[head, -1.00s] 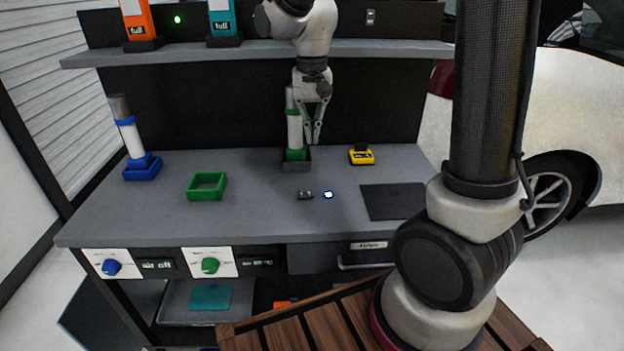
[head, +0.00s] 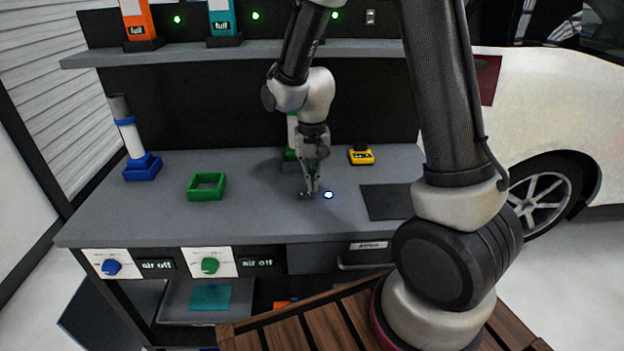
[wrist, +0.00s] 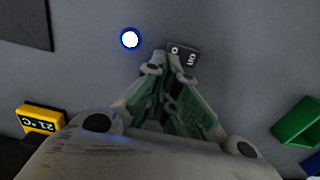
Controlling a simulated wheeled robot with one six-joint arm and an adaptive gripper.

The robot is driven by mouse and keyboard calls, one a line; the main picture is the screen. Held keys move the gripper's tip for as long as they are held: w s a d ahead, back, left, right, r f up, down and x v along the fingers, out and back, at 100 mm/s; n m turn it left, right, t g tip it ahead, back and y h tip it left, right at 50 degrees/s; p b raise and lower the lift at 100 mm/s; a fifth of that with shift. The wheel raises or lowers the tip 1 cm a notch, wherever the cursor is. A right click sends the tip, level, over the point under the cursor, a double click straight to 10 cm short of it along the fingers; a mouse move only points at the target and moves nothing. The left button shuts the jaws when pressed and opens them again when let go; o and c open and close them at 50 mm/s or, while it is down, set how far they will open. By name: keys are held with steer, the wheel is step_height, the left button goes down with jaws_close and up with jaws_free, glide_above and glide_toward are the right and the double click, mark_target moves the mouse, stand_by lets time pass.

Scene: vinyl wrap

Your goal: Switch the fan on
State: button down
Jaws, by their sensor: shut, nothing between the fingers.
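A small dark rocker switch (wrist: 183,53) with white markings, one reading ON, lies on the grey bench in the wrist view. In the head view my fingertips mostly hide it. My gripper (head: 309,192) points down at the switch, its fingers shut and empty. In the wrist view my fingertips (wrist: 166,66) are at the switch's near edge; I cannot tell whether they touch it. No fan itself is clearly identifiable. A round white light with a blue ring (head: 328,195) sits just right of the switch; it also shows in the wrist view (wrist: 130,39).
A green square frame (head: 206,187) and a blue-based tool (head: 140,168) stand to the left. A yellow device (head: 361,156) and a dark mat (head: 387,202) are to the right. A green-based tool (head: 291,153) stands behind my gripper. A shelf (head: 200,54) spans the back.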

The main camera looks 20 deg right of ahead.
stand_by(0.3)
steer(key=shift+d+f, duration=0.1)
steer(key=shift+f, duration=0.25)
steer(key=shift+w+a+r, duration=0.2)
steer(key=shift+a+r, duration=0.15)
steer(key=shift+a, duration=0.35)
step_height(320, 180, up, 14)
steer(key=d, duration=0.2)
steer(key=shift+s, duration=0.35)
steer(key=shift+f, duration=0.1)
stand_by(0.3)
